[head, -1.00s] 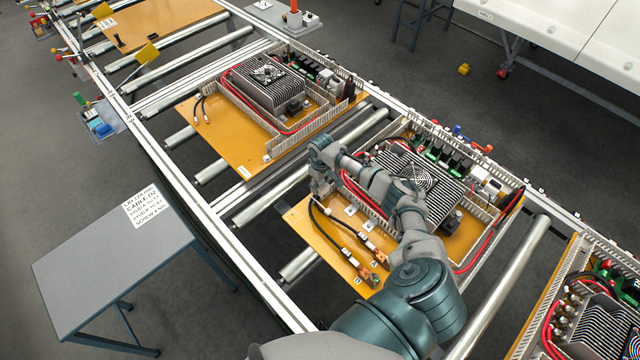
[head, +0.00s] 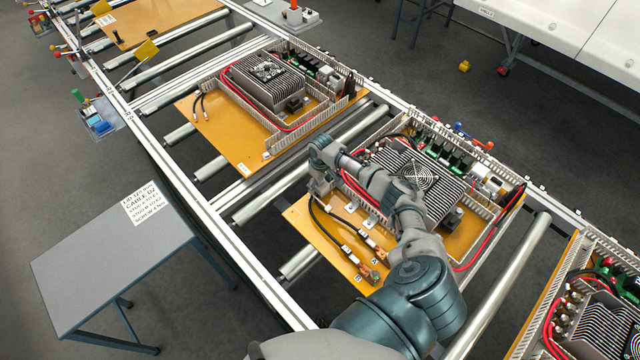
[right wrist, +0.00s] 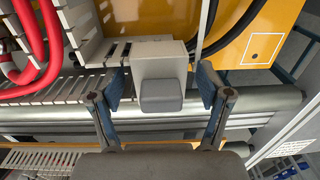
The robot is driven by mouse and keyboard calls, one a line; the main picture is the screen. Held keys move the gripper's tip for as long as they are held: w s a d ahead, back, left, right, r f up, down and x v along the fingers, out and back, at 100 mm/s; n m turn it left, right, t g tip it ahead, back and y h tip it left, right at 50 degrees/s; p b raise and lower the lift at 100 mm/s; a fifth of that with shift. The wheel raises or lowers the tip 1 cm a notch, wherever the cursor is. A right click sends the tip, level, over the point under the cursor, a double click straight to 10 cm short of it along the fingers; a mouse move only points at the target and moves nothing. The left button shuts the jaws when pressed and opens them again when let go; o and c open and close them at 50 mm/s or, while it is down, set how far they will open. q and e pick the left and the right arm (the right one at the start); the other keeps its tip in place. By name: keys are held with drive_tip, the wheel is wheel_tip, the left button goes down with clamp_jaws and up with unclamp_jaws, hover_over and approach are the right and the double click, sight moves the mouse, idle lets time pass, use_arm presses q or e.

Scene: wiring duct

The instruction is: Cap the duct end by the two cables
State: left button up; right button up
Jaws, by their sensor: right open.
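In the right wrist view a light grey block-shaped cap (right wrist: 160,72) sits at the end of the slotted grey duct (right wrist: 108,53). It appears to meet the duct; I cannot tell how fully it is seated. My right gripper (right wrist: 162,90) is open, one blue-padded finger on each side of the cap, with a small gap showing on both sides. Two black cables (right wrist: 247,22) run just right of the cap; they also show on the orange panel in the head view (head: 327,226). There my right gripper (head: 318,188) is at the panel's left corner, hiding the cap. My left gripper is out of view.
Thick red cables (right wrist: 42,45) lie left of the duct in the wrist view. The finned heat sink (head: 420,178) stands right of my arm. A roller (head: 272,195) runs beside the panel. A grey side table (head: 110,265) stands at lower left.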

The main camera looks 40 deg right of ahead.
drive_tip(key=r, duration=1.2)
drive_tip(key=shift+d, duration=0.2)
drive_tip(key=shift+f, duration=0.1)
